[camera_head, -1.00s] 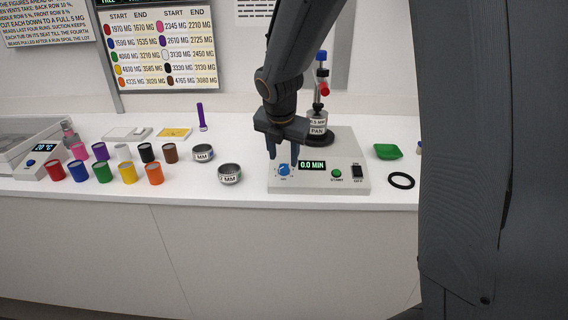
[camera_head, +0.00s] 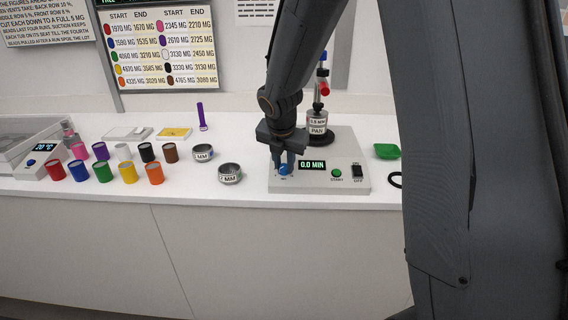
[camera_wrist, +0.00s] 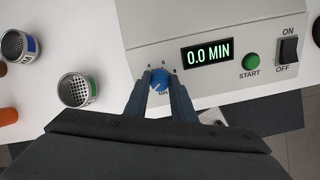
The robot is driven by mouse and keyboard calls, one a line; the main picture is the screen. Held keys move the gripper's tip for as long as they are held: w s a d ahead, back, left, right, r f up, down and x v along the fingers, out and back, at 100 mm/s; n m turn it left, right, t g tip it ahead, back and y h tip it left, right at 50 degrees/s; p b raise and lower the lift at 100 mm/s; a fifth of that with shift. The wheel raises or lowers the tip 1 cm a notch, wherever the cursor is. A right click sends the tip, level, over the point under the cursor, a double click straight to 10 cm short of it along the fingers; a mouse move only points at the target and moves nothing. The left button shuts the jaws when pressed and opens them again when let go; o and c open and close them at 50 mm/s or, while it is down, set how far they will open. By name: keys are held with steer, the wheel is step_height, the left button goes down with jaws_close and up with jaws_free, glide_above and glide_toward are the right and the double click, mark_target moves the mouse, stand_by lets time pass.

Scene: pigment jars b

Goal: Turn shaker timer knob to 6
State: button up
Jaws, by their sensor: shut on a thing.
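The shaker (camera_head: 350,183) is a pale box on the white counter. Its display (camera_head: 312,165) reads 0.0 MIN. The blue timer knob (camera_wrist: 160,79) is at the left of its front panel, with a few dial numbers around it; it also shows in the head view (camera_head: 284,170). My gripper (camera_wrist: 160,80) points down at the panel and is shut on the knob, one finger on each side. In the head view my gripper (camera_head: 284,166) partly hides the knob. The knob's pointer is too small to read surely.
The green START button (camera_wrist: 251,60) and the ON/OFF switch (camera_wrist: 288,50) sit right of the display. Two metal sieves (camera_head: 230,173) (camera_head: 204,153) stand left of the shaker. Several coloured jars (camera_head: 127,172) are farther left.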

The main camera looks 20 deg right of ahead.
steer(key=m, duration=0.3)
steer(key=shift+m, duration=0.4)
steer(key=m, duration=0.3)
steer(key=shift+m, duration=0.4)
steer(key=m+b, duration=0.1)
steer(key=m, duration=0.6)
steer(key=shift+s+g, duration=0.1)
steer(key=shift+g, duration=0.2)
steer(key=m+b, duration=0.1)
steer(key=m, duration=0.6)
steer(key=shift+m+b, duration=0.3)
steer(key=shift+b, duration=0.1)
steer(key=m+b, duration=0.1)
steer(key=m, duration=0.3)
steer(key=shift+m+y+b, duration=0.3)
steer(key=shift+m, duration=1.4)
